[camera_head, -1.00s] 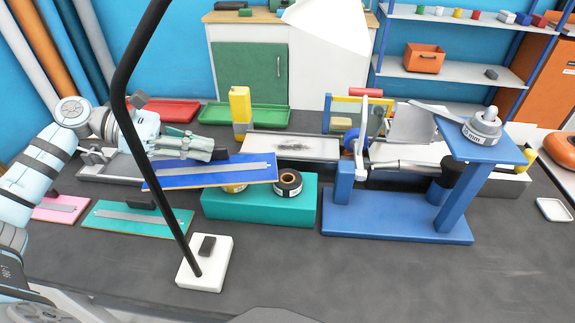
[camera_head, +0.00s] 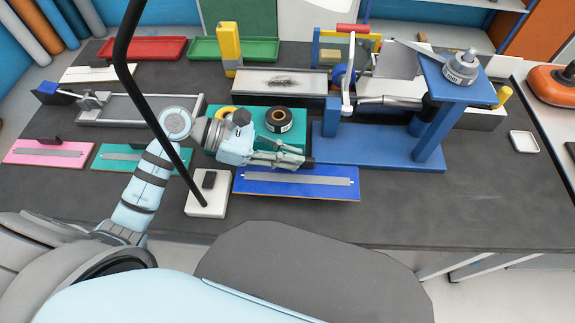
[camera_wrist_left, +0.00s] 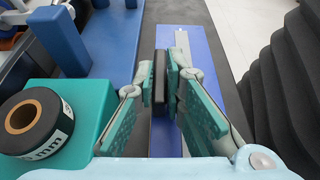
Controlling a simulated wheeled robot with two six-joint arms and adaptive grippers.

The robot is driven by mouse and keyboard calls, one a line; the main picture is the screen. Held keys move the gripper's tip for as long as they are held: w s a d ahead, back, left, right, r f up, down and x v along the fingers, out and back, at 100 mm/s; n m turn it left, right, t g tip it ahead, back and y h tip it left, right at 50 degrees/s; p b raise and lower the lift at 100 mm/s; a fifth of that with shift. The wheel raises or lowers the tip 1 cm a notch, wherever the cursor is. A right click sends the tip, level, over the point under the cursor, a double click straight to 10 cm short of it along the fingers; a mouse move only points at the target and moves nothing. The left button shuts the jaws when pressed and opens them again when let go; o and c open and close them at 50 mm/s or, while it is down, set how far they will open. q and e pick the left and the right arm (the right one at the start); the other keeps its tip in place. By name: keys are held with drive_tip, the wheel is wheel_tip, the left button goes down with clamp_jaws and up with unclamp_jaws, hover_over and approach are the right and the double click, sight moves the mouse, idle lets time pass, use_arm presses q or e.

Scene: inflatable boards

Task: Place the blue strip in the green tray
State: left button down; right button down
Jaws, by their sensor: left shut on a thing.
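The blue strip (camera_head: 300,193) is a flat blue board with a grey bar along it, in front of the teal block in the head view. My left gripper (camera_head: 302,161) is above it. In the left wrist view, the gripper's fingers (camera_wrist_left: 160,78) are shut on the strip's black grip block, and the blue board (camera_wrist_left: 207,52) extends beneath. How high the strip is above the table I cannot tell. The green tray (camera_head: 235,57) is at the back of the table, beside the red tray, and looks empty. My right gripper is not in view.
A teal block (camera_head: 240,116) holds black and yellow rolls. A blue press stand (camera_head: 375,148) is right of it. A white base (camera_head: 207,195) with a black pole is left of the strip. A yellow bottle (camera_head: 229,45) stands close before the green tray. Pink and teal strips lie left.

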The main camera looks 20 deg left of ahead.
sight(288, 172)
use_arm(q)
wheel_tip(288, 172, down, 6)
drive_tip(key=shift+b, duration=0.35)
drive_tip(key=shift+f, duration=0.15)
drive_tip(key=c, duration=1.7)
unclamp_jaws()
drive_tip(key=shift+o, duration=0.2)
